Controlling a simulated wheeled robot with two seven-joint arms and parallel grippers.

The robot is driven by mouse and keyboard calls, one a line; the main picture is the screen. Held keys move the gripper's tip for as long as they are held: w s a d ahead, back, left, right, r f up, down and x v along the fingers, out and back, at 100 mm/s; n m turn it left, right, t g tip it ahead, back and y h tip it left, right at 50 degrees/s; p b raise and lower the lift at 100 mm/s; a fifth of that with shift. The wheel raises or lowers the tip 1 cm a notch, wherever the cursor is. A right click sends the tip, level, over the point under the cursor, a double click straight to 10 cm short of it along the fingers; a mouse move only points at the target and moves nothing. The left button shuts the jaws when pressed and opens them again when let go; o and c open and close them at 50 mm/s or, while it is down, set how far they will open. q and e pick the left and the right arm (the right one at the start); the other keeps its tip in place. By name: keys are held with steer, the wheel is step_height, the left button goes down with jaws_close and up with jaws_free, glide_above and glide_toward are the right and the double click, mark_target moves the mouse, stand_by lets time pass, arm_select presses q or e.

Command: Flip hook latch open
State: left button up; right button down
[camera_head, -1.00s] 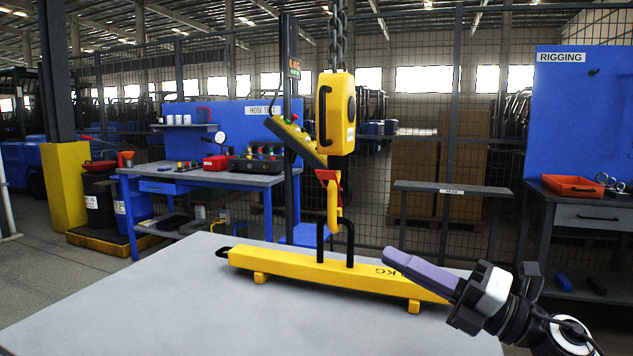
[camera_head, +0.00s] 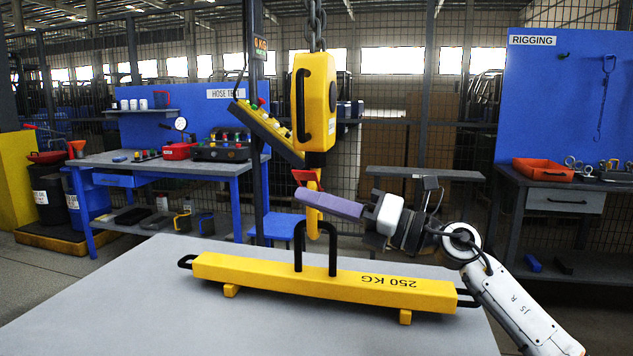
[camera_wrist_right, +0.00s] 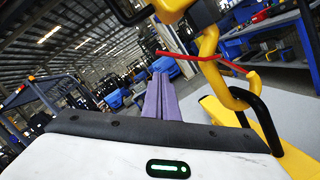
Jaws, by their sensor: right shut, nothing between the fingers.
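A yellow hook (camera_head: 314,224) hangs below the yellow hoist body (camera_head: 314,110), around or beside the black lifting loop (camera_head: 299,250) of a yellow 250 KG beam (camera_head: 250,272). The red latch (camera_head: 303,177) is at the hook's upper part. In the right wrist view, the latch (camera_wrist_right: 190,57) crosses the hook (camera_wrist_right: 208,45). My right gripper (camera_head: 303,196), with purple fingers, is shut and empty. In the head view its fingers cross in front of the hook, just below the red part. In the wrist view its tips (camera_wrist_right: 160,76) appear left of the hook; contact is unclear.
The beam rests on a grey table (camera_head: 120,300) with bare room in front. A control pendant (camera_head: 265,130) hangs left of the hoist. A grey shelf (camera_head: 425,173) stands behind my right gripper. A chain (camera_head: 317,25) holds the hoist.

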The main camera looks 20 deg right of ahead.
mark_target(311, 174)
arm_select(q)
steer(key=shift+w, duration=0.15)
arm_select(e)
steer(key=shift+w+d+r, duration=0.45)
steer(key=shift+w+r, duration=0.2)
steer(key=shift+r, duration=0.15)
arm_select(q)
steer(key=shift+a+r, duration=0.1)
